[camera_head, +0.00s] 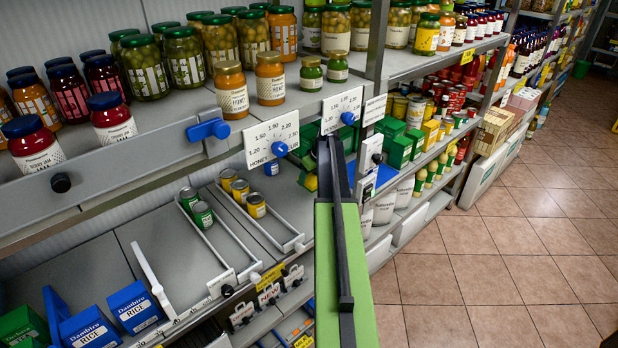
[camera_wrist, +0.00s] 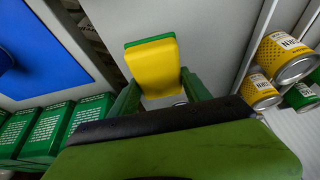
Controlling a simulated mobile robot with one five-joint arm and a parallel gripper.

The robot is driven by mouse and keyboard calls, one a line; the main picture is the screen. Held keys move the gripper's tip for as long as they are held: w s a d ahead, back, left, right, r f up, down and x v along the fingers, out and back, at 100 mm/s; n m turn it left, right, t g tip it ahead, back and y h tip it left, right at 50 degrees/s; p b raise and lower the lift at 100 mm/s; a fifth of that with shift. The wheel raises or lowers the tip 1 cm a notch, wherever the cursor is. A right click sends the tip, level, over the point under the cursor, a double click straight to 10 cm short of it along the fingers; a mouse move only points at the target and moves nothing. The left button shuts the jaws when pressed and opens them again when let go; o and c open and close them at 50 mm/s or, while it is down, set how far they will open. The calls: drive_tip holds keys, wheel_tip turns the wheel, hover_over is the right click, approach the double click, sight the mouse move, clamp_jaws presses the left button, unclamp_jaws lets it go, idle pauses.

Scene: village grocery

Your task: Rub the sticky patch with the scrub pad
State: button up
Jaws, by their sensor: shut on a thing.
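The scrub pad (camera_wrist: 153,68), yellow with a green layer along its top edge, is between the two green fingers of my gripper (camera_wrist: 158,88) in the wrist view. My gripper is shut on it. A pale grey surface shows behind the pad; I cannot tell whether the pad touches it. I cannot make out the sticky patch in either view.
Yellow cans (camera_wrist: 283,57) stand right of the pad and green boxes (camera_wrist: 75,125) lower left in the wrist view. In the head view, jars (camera_head: 230,88) crowd the upper shelf and small cans (camera_head: 203,214) stand between rails below. The tiled floor (camera_head: 500,250) is clear on the right.

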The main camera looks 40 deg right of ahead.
drive_tip(key=shift+r, duration=0.55)
drive_tip(key=shift+r, duration=0.1)
wheel_tip(320, 180, up, 3)
drive_tip(key=p, duration=0.3)
drive_tip(key=shift+s, duration=0.15)
